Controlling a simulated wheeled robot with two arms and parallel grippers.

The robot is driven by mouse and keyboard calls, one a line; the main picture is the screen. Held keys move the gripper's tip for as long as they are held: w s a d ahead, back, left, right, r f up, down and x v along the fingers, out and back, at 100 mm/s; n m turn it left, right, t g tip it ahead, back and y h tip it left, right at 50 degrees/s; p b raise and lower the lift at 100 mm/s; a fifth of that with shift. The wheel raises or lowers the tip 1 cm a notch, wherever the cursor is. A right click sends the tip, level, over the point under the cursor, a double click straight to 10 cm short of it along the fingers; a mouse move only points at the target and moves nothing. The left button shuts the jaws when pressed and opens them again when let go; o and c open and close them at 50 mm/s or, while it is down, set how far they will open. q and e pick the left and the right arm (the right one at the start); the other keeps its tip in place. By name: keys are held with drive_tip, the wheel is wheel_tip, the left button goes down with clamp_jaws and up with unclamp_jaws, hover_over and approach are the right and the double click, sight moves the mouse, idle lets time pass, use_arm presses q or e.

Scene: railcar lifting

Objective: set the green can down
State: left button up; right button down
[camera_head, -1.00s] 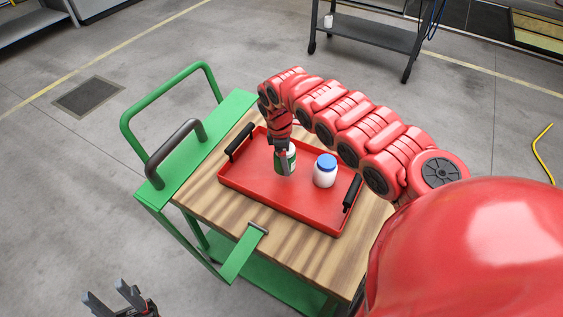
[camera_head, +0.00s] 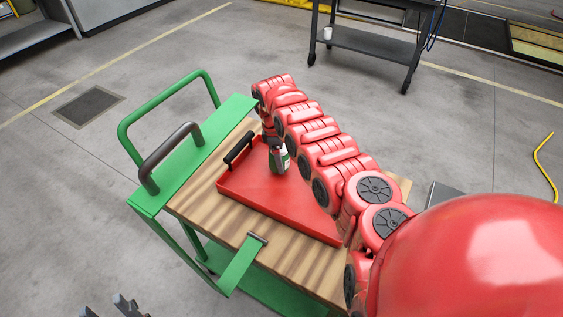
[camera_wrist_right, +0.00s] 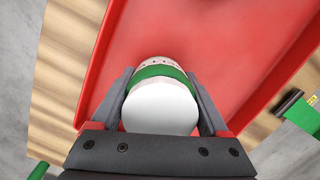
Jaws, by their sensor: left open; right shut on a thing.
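The green can (camera_head: 279,160), green and white, is at the far side of the red tray (camera_head: 262,198) in the head view. My right gripper (camera_head: 276,150) is shut on it. In the right wrist view the can (camera_wrist_right: 160,100) sits between the two fingers of the right gripper (camera_wrist_right: 162,82), its white end facing the camera and red tray floor beyond it. I cannot tell whether its base touches the tray. My left gripper (camera_head: 106,307) is open and empty at the bottom left edge, mostly out of frame, away from the cart.
The tray rests on the wooden top (camera_head: 205,208) of a green cart (camera_head: 178,171) with raised handles. A black tray handle (camera_head: 238,147) stands at the left. My right arm covers the tray's right part. A dark shelf cart (camera_head: 366,38) stands behind on open floor.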

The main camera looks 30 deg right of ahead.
drive_tip(key=shift+f, duration=1)
unclamp_jaws()
drive_tip(key=shift+f, duration=0.15)
drive_tip(key=shift+r, duration=0.25)
drive_tip(key=r, duration=0.3)
drive_tip(key=a+r+b, duration=0.1)
drive_tip(key=r, duration=0.3)
drive_tip(key=w+r+b, duration=0.1)
drive_tip(key=r, duration=0.2)
drive_tip(key=shift+w+a+r, duration=0.1)
drive_tip(key=shift+a+r, duration=0.05)
drive_tip(key=shift+r, duration=0.7)
